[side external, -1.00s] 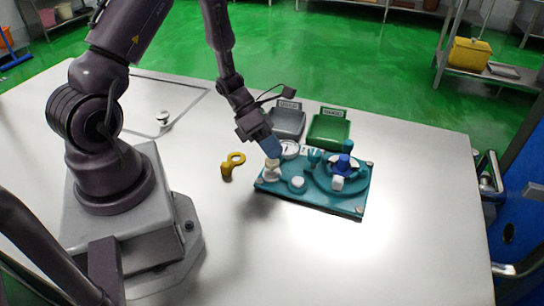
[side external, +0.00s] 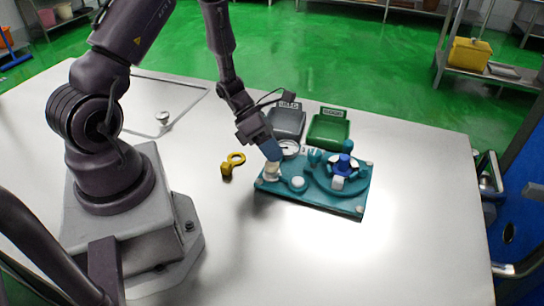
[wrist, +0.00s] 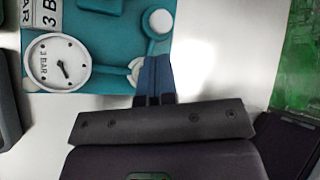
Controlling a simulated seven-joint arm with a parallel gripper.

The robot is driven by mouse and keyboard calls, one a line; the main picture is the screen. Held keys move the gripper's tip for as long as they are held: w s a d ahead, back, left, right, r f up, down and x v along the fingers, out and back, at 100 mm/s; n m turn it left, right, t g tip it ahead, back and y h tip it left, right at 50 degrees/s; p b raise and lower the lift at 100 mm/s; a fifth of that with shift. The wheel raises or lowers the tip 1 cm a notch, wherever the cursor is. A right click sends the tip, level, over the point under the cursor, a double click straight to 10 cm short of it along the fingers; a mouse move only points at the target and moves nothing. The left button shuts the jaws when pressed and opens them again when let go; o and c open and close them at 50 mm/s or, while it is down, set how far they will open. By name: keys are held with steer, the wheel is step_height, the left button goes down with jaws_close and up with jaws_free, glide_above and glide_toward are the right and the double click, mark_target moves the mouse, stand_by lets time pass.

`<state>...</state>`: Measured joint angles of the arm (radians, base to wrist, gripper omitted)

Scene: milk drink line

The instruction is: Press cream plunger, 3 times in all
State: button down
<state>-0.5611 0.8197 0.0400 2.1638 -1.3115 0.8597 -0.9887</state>
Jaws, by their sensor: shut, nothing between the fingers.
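The cream plunger (side external: 271,172) stands at the left end of the teal panel (side external: 320,202). My gripper (side external: 274,157) is shut, with its blue fingertips pointing down onto the plunger's top. The fingers look to be in contact with it, though the exact contact is hard to see. In the wrist view my shut fingers (wrist: 153,75) cover part of the plunger (wrist: 135,70), and only its pale edge shows to their left. Nothing shows held between the fingers.
A white round button (side external: 298,183), a gauge (wrist: 62,62) and a blue knob (side external: 344,162) are on the panel. A grey tray (side external: 286,123) and a green tray (side external: 328,130) stand behind it. A yellow ring-ended part (side external: 228,168) lies left. The table's front is clear.

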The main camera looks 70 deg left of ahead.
steer(key=shift+r, duration=1.45)
step_height(320, 180, up, 5)
stand_by(0.6)
